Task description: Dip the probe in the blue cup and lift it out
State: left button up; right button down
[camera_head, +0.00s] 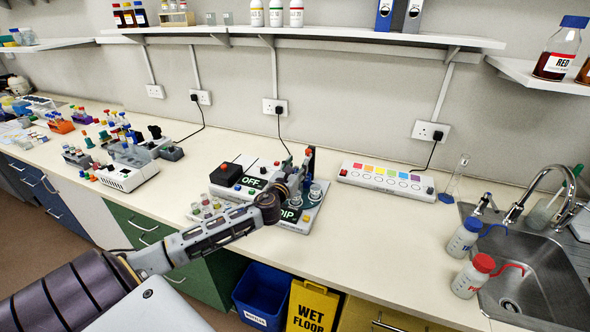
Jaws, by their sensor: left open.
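My left gripper (299,174) is open at the back of this device, beside a dark upright post with a red top (308,153). I cannot tell whether this post is the probe or its stand. Small cups (315,192) stand on the device just right of the gripper. They are too small to tell which one is blue, and my gripper hides part of the device. My right gripper is not in view.
A white strip with coloured squares (387,181) lies to the right. Beyond it stand a glass cylinder (455,178), wash bottles with blue (463,238) and red caps (473,276), and a sink (535,285). The bench front right is clear.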

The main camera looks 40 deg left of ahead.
pick_arm(q)
jog(key=shift+s+d, duration=0.2)
jog(key=shift+s, duration=0.5)
dwell(0.4)
